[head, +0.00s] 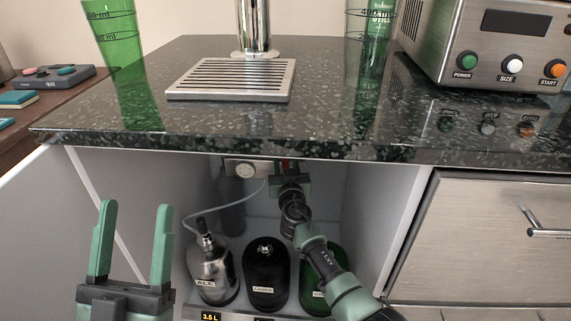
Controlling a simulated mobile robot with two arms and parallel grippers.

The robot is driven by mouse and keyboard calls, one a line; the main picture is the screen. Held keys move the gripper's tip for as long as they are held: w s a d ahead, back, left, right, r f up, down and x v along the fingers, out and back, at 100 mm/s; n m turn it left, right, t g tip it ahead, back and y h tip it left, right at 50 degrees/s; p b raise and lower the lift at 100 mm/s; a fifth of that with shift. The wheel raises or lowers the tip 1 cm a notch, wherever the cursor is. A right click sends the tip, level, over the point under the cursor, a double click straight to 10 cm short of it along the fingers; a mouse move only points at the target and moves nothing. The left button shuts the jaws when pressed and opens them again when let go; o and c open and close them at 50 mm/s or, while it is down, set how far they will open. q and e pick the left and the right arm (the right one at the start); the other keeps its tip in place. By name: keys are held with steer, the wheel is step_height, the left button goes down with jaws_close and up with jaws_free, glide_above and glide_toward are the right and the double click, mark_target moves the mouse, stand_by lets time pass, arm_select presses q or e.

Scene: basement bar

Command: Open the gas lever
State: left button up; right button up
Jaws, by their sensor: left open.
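A small red part (284,163), possibly the gas lever, shows under the countertop at the back of the open cabinet, mostly hidden by my right gripper. Beside it on the left is a pale fitting with a round gauge (243,171). My right arm reaches into the cabinet from the lower right, and its gripper (290,177) is up at the red part. Its fingers are hidden, so contact and jaw state cannot be told. My left gripper (135,208) is open and empty, fingers up, in front of the cabinet's left side.
A silver bottle labelled ALE (213,272), a black bottle (266,275) and a green bottle (316,292) stand in the cabinet. A grey cylinder (231,205) stands behind. The cabinet door (50,230) is open at left. The dark countertop (330,105) overhangs the opening.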

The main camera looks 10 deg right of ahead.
jaws_close()
stand_by(1.2)
